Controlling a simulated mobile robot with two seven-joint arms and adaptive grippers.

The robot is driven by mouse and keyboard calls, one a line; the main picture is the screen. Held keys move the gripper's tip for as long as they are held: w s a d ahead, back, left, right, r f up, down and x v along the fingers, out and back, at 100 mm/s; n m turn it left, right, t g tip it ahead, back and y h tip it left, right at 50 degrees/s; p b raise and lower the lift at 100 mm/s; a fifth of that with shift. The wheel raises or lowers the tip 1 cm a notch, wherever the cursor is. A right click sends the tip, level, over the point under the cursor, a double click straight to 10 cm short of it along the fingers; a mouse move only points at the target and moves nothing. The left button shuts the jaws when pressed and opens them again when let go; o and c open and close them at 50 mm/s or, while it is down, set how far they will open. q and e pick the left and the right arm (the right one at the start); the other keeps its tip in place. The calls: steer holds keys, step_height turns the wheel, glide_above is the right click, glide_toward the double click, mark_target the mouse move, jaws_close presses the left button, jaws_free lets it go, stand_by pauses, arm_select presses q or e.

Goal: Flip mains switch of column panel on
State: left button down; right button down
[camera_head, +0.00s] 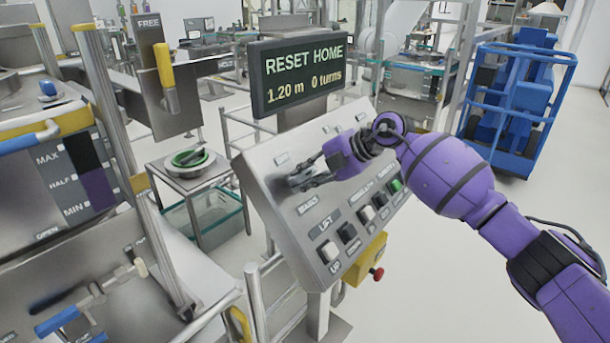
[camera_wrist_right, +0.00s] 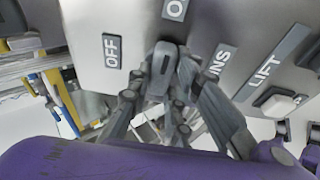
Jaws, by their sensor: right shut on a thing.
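The column panel (camera_head: 268,205) is a tilted grey metal box in the middle of the head view. My right gripper (camera_head: 298,181) is at its upper left part, just above the MAINS label (camera_head: 308,205). In the right wrist view, my right gripper (camera_wrist_right: 170,88) is shut on the grey mains switch (camera_wrist_right: 164,66), between its fingers. The OFF label (camera_wrist_right: 111,50) is left of the switch, and a partly cut-off label starting with O (camera_wrist_right: 175,9) is above it. The fingers hide much of the switch, so its exact setting is unclear. My left gripper is not in view.
The display (camera_head: 300,75) above the panel reads RESET HOME, 1.20 m, 0 turns. LIFT buttons (camera_head: 329,252) and a green button (camera_head: 396,185) sit lower on the panel. A yellow box with a red knob (camera_head: 376,273) hangs below. A blue cart (camera_head: 515,110) stands behind right.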

steer(key=c, duration=1.7)
jaws_free()
steer(key=shift+c, duration=0.2)
steer(key=shift+o, duration=0.8)
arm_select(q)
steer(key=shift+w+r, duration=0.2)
arm_select(e)
steer(key=v, duration=1.2)
steer(key=shift+f, duration=0.1)
